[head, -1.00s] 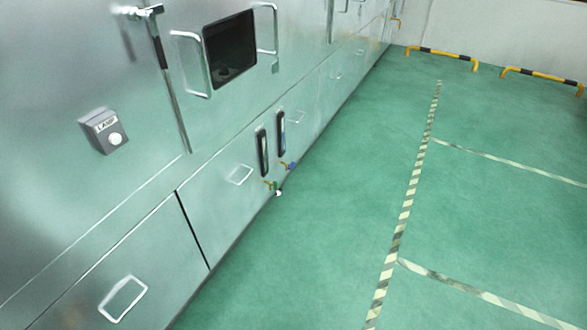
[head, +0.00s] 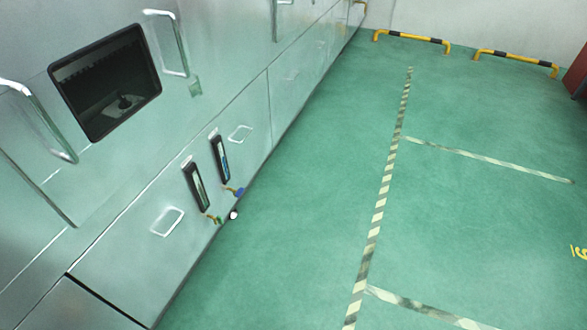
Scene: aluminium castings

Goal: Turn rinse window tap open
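Two small taps stick out low on the metal cabinet front in the head view: one with a green handle (head: 214,219) and one with a blue handle (head: 237,191). Above each is a tall narrow dark-framed sight window: the nearer one (head: 196,187) over the green tap, the farther one (head: 220,158) over the blue tap. I cannot tell which is the rinse window tap, nor whether either is open or closed. A small white round thing (head: 233,215) shows beside the green tap. Neither of my grippers is in view.
The cabinet wall (head: 130,250) runs along the left, with protruding handles (head: 168,222) and a large dark window (head: 105,82). Green floor (head: 290,200) to the right is clear, with striped tape (head: 379,205). Yellow-black barriers (head: 411,41) stand at the back; a red object (head: 577,72) is far right.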

